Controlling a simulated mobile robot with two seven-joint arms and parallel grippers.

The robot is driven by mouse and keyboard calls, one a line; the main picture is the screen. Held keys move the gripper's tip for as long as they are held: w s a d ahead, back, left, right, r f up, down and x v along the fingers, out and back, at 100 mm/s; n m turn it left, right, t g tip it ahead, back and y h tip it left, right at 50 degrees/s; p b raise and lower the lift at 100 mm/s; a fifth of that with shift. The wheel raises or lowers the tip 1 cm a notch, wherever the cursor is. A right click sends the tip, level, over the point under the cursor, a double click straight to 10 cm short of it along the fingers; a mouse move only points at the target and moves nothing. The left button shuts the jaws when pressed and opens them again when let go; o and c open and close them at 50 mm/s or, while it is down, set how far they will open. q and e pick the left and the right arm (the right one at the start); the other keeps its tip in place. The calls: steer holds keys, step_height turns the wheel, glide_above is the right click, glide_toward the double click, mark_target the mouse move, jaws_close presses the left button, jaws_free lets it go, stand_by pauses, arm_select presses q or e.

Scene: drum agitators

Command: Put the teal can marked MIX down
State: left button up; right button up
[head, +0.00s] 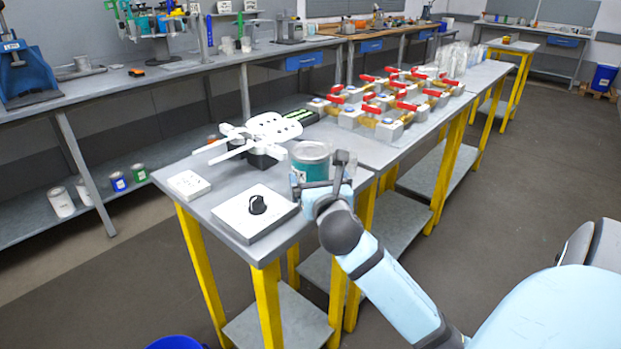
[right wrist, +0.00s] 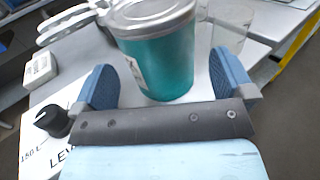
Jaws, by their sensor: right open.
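The teal can (head: 310,162) stands upright on the grey table top, near its right edge, in the head view. In the right wrist view the teal can (right wrist: 160,62) has a grey lid and a pale label on its left side; the word on it is not legible. My right gripper (head: 322,180) is at the near side of the can. In the right wrist view its two blue fingers (right wrist: 168,80) are spread wide, one on each side of the can, with gaps between. My left gripper is not in view.
A white plate with a black knob (head: 262,210) lies in front of the can. A small white box (head: 188,184) is at the left corner. Several red-handled valves (head: 388,100) stand farther back. A clear beaker (right wrist: 232,25) is right of the can.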

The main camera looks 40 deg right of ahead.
steer(key=b+x, duration=0.1)
steer(key=x, duration=0.3)
steer(key=shift+w+f, duration=0.2)
steer(key=shift+w, duration=0.05)
steer(key=shift+w+d+b, duration=0.25)
steer(key=shift+w+b, duration=0.05)
steer(key=shift+w, duration=0.15)
steer(key=shift+r, duration=0.2)
steer(key=c, duration=1)
